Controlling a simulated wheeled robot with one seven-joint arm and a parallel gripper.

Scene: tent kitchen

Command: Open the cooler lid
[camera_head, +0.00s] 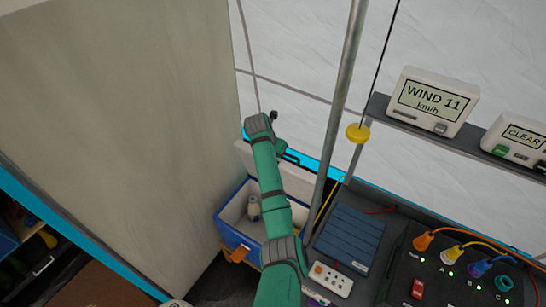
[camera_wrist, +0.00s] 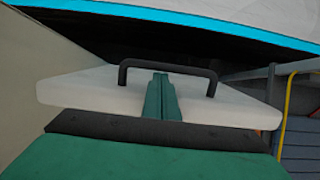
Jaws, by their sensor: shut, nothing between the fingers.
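The cooler (camera_head: 234,237) is a blue box with a white inside, at the left of the equipment in the head view. It stands open, and its inside shows. Its white lid (camera_head: 300,181) is raised at the back edge, partly hidden behind my arm. In the wrist view the lid (camera_wrist: 75,88) fills the middle and carries a black bar handle (camera_wrist: 212,82). My gripper (camera_wrist: 160,78) is shut and empty, its fingertips at the middle of the handle, between its two posts. I cannot tell whether they touch it. The fingertips are not clear in the head view.
A small bottle-like item (camera_head: 253,208) is in the cooler. A tall beige panel (camera_head: 120,110) stands close on the left. A metal pole (camera_head: 338,110) rises just right of my arm. A blue ribbed panel (camera_head: 350,238), a white power strip (camera_head: 330,280) and plugged cables crowd the right.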

